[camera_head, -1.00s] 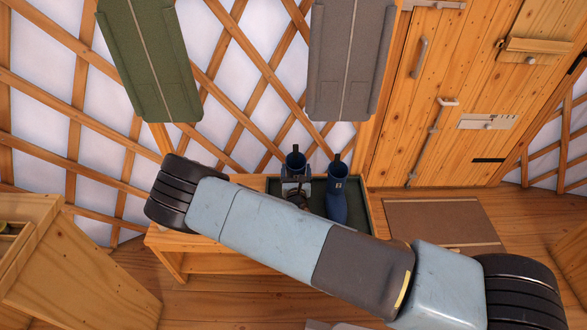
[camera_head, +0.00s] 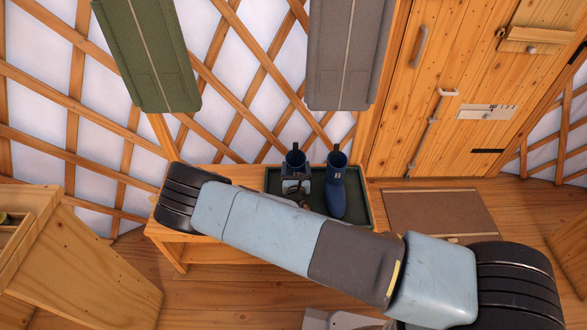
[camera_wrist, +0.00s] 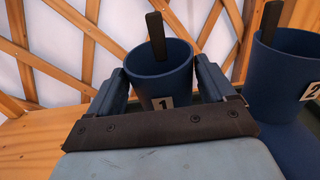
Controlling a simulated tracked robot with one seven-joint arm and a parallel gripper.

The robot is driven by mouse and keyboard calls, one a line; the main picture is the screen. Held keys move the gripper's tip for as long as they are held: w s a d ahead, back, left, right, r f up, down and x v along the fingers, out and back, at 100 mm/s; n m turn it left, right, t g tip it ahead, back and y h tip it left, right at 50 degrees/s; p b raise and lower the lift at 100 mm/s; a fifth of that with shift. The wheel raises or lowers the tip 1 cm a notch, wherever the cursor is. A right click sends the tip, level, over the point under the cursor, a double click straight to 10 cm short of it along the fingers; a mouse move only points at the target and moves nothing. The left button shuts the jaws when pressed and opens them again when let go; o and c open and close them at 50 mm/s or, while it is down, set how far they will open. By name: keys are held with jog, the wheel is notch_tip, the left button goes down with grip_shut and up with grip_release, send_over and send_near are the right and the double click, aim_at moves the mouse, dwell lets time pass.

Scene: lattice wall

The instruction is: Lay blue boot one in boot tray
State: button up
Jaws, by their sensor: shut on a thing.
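Blue boot one (camera_head: 295,158), labelled 1, stands upright over the left part of the boot tray (camera_head: 369,213), a dark green tray on a wooden bench. My gripper (camera_head: 296,186) is shut on it from the front. In the wrist view the shaft of boot one (camera_wrist: 160,72) is between the two fingers (camera_wrist: 160,88). Its lower part is hidden by my gripper and arm, so I cannot tell whether its sole touches the tray. A second blue boot (camera_head: 336,190), labelled 2, stands upright in the tray to its right.
The wooden bench (camera_head: 235,172) has bare top left of the tray. A lattice wall (camera_head: 235,110) stands behind, with a green garment (camera_head: 150,60) and a grey garment (camera_head: 343,55) hanging above. A brown mat (camera_head: 440,212) lies by the wooden door (camera_head: 450,80).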

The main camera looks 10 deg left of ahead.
jog(key=shift+f, duration=0.45)
dwell(0.6)
jog(key=o, duration=1.7)
jog(key=shift+c, duration=0.2)
jog(key=shift+s+d+r, duration=0.2)
jog(key=shift+s+r, duration=0.1)
jog(key=shift+s, duration=0.5)
jog(key=shift+s+d+r, duration=0.2)
jog(key=shift+s+r, duration=0.15)
jog(key=shift+s, duration=0.4)
jog(key=shift+s+d+r, duration=0.2)
jog(key=shift+s+r, duration=0.1)
jog(key=shift+s, duration=0.5)
jog(key=v, duration=1.4)
